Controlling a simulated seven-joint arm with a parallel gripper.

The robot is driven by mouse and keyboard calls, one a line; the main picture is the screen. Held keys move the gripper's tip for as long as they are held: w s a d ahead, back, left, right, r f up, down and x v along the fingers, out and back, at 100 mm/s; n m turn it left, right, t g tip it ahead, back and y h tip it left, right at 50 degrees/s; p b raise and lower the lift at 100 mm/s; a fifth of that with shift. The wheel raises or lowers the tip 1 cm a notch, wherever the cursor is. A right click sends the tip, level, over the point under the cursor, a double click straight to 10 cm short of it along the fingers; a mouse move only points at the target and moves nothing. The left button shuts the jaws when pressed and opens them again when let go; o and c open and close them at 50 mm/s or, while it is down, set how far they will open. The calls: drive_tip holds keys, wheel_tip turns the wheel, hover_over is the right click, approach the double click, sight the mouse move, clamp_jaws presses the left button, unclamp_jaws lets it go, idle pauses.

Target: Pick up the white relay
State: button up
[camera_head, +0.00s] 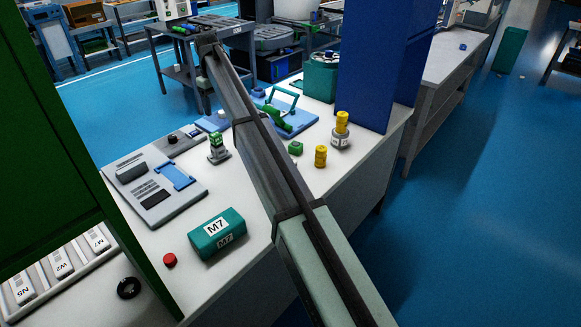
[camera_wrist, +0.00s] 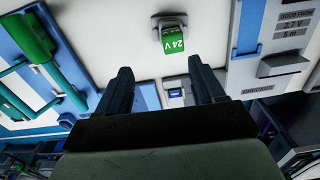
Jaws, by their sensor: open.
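My gripper (camera_wrist: 160,67) is open, with one finger on either side of the block in the picture and nothing held. I cannot tell the height of the fingers above the table. A green 24 V block (camera_wrist: 172,37) on a pale base stands beyond the fingertips; it also shows in the head view (camera_head: 217,142). My gripper cannot be made out in the head view.
A grey checker panel (camera_head: 163,190) lies left on the white table, and a blue fixture with a green clamp (camera_head: 280,117) stands behind. A green M7 box (camera_head: 217,232), red button (camera_head: 169,260) and yellow cylinders (camera_head: 320,156) stand nearer. A blue cabinet (camera_head: 375,70) rises right.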

drive_tip(key=s+d+f+m, duration=0.1)
drive_tip(key=s+d+f, duration=0.15)
drive_tip(key=d, duration=0.95)
drive_tip(key=s+d+f+m, duration=0.1)
drive_tip(key=s+d+m, duration=0.15)
drive_tip(key=d, duration=0.95)
drive_tip(key=s+d+f+n, duration=0.1)
drive_tip(key=s+f+n, duration=0.15)
drive_tip(key=s, duration=0.35)
drive_tip(key=shift+n, duration=0.3)
wheel_tip(320, 180, down, 13)
drive_tip(key=shift+w+a+r, duration=0.1)
drive_tip(key=shift+a+r, duration=0.05)
drive_tip(key=shift+r, duration=0.05)
drive_tip(key=c, duration=1.1)
